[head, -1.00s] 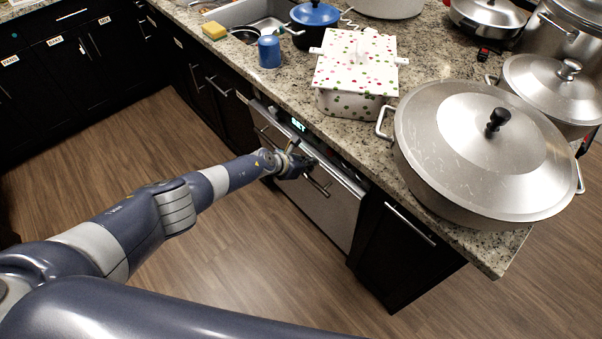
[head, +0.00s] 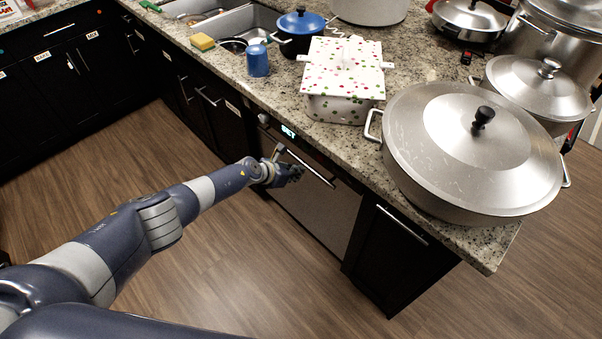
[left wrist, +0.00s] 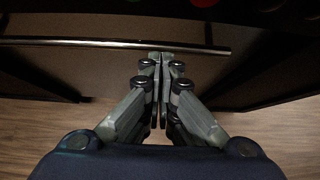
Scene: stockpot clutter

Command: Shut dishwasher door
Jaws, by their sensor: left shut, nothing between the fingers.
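The dishwasher door (head: 318,208) is a grey steel front under the counter, with a bar handle (head: 318,174) near its top and a lit display (head: 288,131) above. The door stands upright and looks flush with the cabinets beside it. My left gripper (head: 296,174) is shut and empty, close in front of the door just below the handle. In the left wrist view, the closed fingertips (left wrist: 160,58) are at the handle bar (left wrist: 90,42); I cannot tell whether they touch it. My right gripper is not in view.
Black cabinets flank the dishwasher. The wooden floor (head: 230,270) in front is clear.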

